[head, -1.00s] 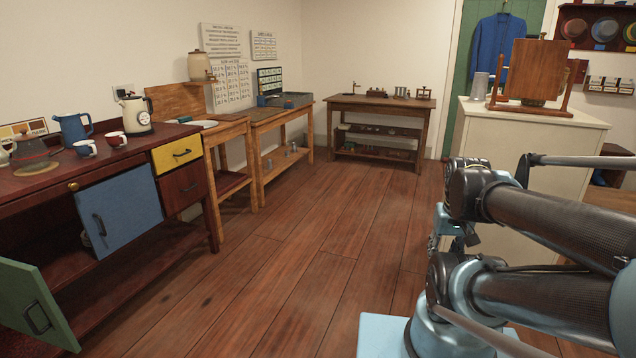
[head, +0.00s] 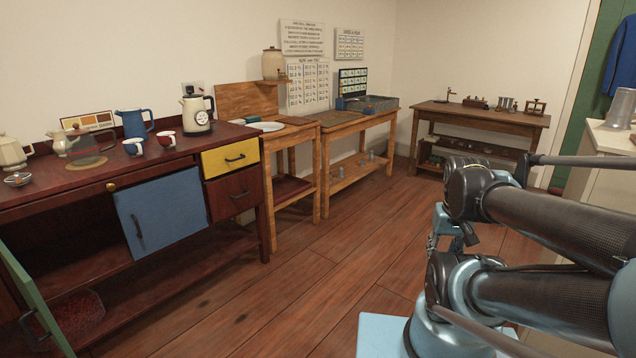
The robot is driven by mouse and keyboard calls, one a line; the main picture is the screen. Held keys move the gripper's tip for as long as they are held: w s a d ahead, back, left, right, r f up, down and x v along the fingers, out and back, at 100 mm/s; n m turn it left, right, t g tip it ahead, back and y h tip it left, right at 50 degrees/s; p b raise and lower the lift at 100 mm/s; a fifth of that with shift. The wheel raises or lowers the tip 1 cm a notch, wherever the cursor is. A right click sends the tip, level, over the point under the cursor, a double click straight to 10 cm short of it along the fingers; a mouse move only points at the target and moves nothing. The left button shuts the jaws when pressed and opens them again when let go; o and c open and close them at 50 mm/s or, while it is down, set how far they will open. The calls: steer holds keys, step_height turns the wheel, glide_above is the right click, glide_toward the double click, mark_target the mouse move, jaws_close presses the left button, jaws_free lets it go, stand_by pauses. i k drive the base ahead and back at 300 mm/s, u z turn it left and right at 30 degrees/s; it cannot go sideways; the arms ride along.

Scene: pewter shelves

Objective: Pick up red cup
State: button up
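The red cup (head: 166,139) stands on the dark red counter (head: 60,195) at the left. It is small, with a pale inside. A blue cup (head: 134,147) stands just left of it, and a cream kettle with a black handle (head: 197,112) stands to its right. My folded arm (head: 540,220) fills the right side of the head view, far from the cup. I cannot make out my gripper's fingers.
A blue jug (head: 134,122) stands behind the cups, with a glass pot (head: 88,148) to their left. Below the counter, a blue door (head: 162,212) and a green door (head: 30,300) stand ajar. The wooden floor (head: 300,290) before the counter is clear.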

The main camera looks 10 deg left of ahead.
mark_target(167, 139)
steer(key=u, duration=0.55)
steer(key=i, duration=0.95)
steer(key=u, duration=0.8)
steer(key=i, duration=0.3)
steer(key=u, duration=0.15)
